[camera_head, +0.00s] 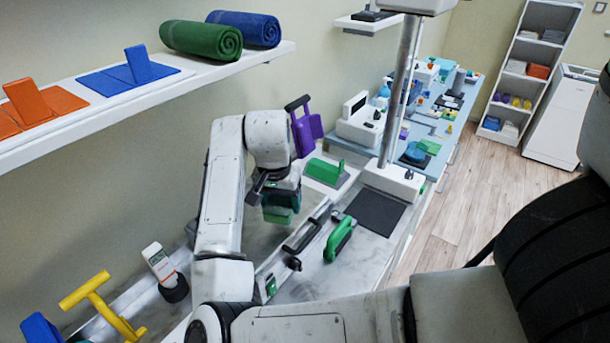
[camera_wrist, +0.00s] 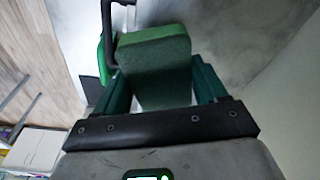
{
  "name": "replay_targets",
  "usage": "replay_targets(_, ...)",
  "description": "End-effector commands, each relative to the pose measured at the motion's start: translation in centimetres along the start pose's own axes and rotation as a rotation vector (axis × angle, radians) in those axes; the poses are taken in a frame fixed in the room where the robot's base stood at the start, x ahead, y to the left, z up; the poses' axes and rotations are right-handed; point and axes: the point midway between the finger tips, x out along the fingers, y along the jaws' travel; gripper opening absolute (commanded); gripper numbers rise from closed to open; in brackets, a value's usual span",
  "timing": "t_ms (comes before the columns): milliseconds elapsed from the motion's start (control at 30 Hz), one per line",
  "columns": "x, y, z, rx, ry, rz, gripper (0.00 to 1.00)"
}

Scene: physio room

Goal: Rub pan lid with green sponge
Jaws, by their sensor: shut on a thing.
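My gripper (camera_head: 280,200) is shut on the green sponge (camera_head: 279,215), holding it above the marbled worktop. In the wrist view, the sponge (camera_wrist: 155,62) is a green block between the two dark green fingers of my gripper (camera_wrist: 160,82). Its far end sticks out past the fingers toward the pale worktop. I cannot tell from these views whether it touches anything below. I cannot make out a pan lid for certain in either view.
A dark-handled tool (camera_head: 302,236) and a green-handled tool (camera_head: 340,238) lie right of my gripper. A black mat (camera_head: 376,210) lies beyond them. A purple object (camera_head: 306,128) is behind the arm. A shelf (camera_head: 190,77) with rolled mats overhangs at left.

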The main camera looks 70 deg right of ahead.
Motion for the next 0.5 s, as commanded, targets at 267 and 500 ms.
replay_targets(267, -2.2, -0.9, -0.4, -0.004, -0.001, -0.002, 0.47)
replay_targets(500, -2.4, -1.0, -0.4, -0.005, -0.001, -0.001, 0.47)
